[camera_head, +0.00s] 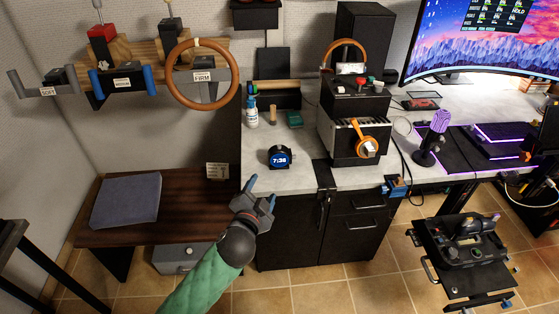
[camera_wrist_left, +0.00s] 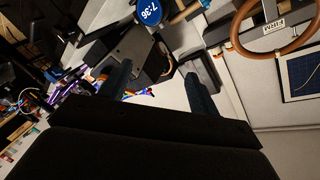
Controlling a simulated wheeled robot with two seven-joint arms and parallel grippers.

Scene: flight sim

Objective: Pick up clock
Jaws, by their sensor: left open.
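The clock (camera_head: 280,157) is a small round black piece with a blue face reading 7:36. It stands on the grey desk top near its front left corner. It also shows at the top of the left wrist view (camera_wrist_left: 149,11), partly cut off by the frame edge. My left gripper (camera_head: 256,185) is open and empty, in front of the desk's left front edge, below and left of the clock in the head view. The gripper and clock are apart. In the wrist view its two fingers (camera_wrist_left: 158,85) are spread with nothing between them. My right gripper is not in view.
A white spray bottle (camera_head: 251,115) and a small green box (camera_head: 294,119) stand behind the clock. A black unit with orange headphones (camera_head: 364,139) is to its right. A steering wheel (camera_head: 203,75) hangs on the wall. A brown bench (camera_head: 180,195) is at left.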

